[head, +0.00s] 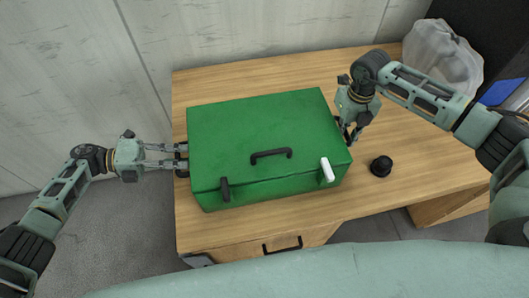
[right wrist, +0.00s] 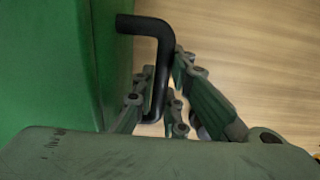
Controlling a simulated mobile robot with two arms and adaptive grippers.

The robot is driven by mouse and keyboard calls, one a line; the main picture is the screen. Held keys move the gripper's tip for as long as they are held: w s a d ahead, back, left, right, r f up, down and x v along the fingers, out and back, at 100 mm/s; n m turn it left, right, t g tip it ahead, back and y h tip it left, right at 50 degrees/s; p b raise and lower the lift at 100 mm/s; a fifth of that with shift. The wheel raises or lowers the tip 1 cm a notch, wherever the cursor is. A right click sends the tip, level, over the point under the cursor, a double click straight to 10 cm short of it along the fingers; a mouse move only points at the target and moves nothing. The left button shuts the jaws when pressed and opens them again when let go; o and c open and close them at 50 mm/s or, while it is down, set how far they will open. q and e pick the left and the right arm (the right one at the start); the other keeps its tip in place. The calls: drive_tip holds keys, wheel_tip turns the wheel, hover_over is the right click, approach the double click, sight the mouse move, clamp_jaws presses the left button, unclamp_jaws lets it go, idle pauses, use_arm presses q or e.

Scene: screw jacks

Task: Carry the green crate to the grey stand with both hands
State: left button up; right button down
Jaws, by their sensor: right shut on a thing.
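The green crate (head: 262,140) sits on the wooden desk, its lid closed, with a black handle on top. Its front has one black latch and one white latch. My left gripper (head: 180,160) is at the crate's left side, its two fingers spread apart; the side handle there is hard to make out. My right gripper (head: 345,133) is at the crate's right side. In the right wrist view, my right gripper (right wrist: 163,100) is shut on the black side handle (right wrist: 145,25) beside the green wall (right wrist: 50,70). I do not see a grey stand.
The wooden desk (head: 410,150) has clear room right of the crate, apart from a small black knob-like object (head: 381,166). A translucent bag (head: 442,58) is at the back right. A drawer handle (head: 282,245) shows on the desk front. A wall stands close behind.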

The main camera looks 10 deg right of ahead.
use_arm(q)
clamp_jaws()
use_arm(e)
drive_tip(key=shift+w+d+r, duration=0.1)
idle(0.6)
